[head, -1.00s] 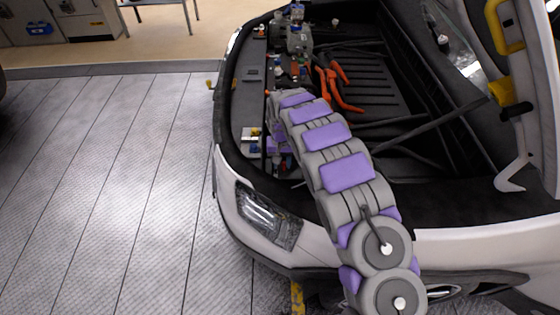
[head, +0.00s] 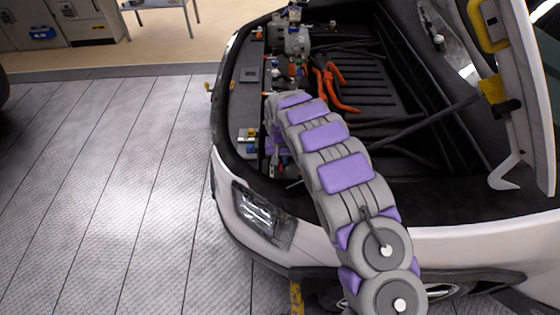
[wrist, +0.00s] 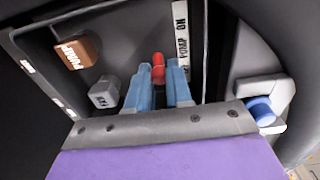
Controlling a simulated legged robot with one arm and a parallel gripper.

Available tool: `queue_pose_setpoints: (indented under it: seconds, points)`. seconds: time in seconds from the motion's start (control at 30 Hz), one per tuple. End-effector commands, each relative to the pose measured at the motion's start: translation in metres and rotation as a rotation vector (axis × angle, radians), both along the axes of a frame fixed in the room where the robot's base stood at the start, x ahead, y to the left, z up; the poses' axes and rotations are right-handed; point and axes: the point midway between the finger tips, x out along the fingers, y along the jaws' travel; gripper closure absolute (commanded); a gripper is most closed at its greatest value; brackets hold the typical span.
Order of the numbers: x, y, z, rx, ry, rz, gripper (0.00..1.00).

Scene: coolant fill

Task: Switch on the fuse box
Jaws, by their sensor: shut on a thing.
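In the wrist view, a dark grey recessed panel (wrist: 130,50), which looks like the fuse box, has a white strip lettered "PUMP ON" (wrist: 182,40). A small red piece (wrist: 158,66), which looks like a switch lever, stands beside the strip. My gripper (wrist: 159,78) has its two blue fingers closed around the red piece, one on each side. The lower part of the red piece is hidden between the fingers. In the head view, my arm reaches into the front left of the car's open bay, and its end is mostly hidden there.
A brown block lettered "PUMP" (wrist: 76,52) and a grey block (wrist: 104,92) sit left of my fingers. A grey fitting with a blue cap (wrist: 260,108) is at right. Orange cables (head: 338,88) and a reservoir (head: 297,40) lie farther back in the bay.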

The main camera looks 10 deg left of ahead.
Motion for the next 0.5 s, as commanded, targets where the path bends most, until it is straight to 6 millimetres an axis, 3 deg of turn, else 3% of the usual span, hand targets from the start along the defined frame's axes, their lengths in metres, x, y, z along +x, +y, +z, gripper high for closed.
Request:
queue_pose_setpoints:
  seconds: [0.5]
  points:
    - [-0.0108, -0.0031, 0.0024, 0.054, -0.215, 0.001, 1.0]
